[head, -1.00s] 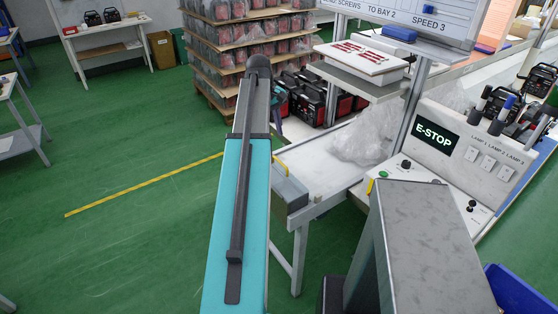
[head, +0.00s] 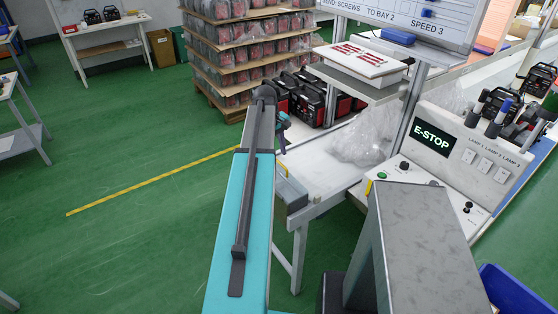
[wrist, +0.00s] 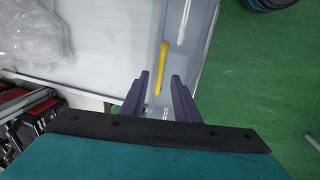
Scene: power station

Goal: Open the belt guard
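A yellow bar (wrist: 162,66), which looks like the belt guard's handle, lies along a clear or pale grey strip (wrist: 178,35) at the edge of a white surface in the wrist view. In the head view a small yellow piece (head: 283,169) shows beside my arm, near the grey end box of the white bench. My gripper (wrist: 160,78) has its two dark fingers apart, with nothing held. The bar's near end shows between the fingers; whether they touch it I cannot tell. In the head view my arm partly hides this area.
A control panel with an E-STOP display (head: 433,138), a green button (head: 382,176) and lamps stands at the right. Crumpled clear plastic (head: 362,140) lies on the white bench (head: 318,172). Green floor at the left is open.

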